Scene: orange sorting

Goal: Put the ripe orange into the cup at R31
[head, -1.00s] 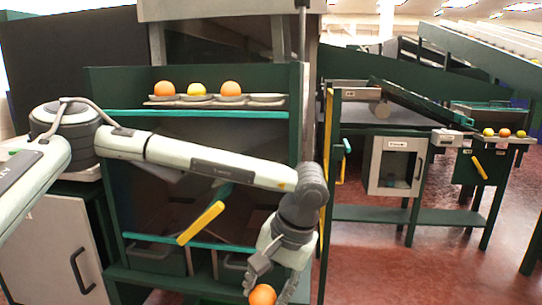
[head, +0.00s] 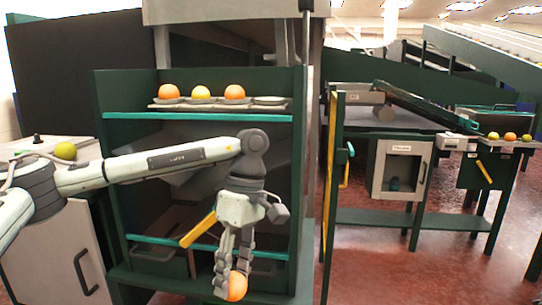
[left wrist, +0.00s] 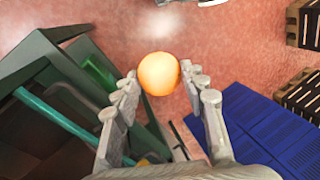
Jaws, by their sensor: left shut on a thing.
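My left gripper (head: 230,272) points down in front of the green rack and is shut on an orange (head: 237,286). In the left wrist view the orange (left wrist: 159,73) sits between the fingertips of my left gripper (left wrist: 160,85). On the rack's top shelf a grey cup tray (head: 160,107) carries two orange fruits (head: 169,91) (head: 235,92) and a yellower one (head: 201,92) in its cups. The rightmost cup (head: 270,100) of that tray is empty. The label R31 cannot be read in any view. My right gripper is not in view.
A green fruit (head: 65,151) lies on the cabinet top at left. Another fruit tray (head: 512,143) stands far right. A yellow handle (head: 198,231) and the rack's teal shelf edge (head: 190,116) are near my left arm. The wrist view shows a blue pallet (left wrist: 265,130).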

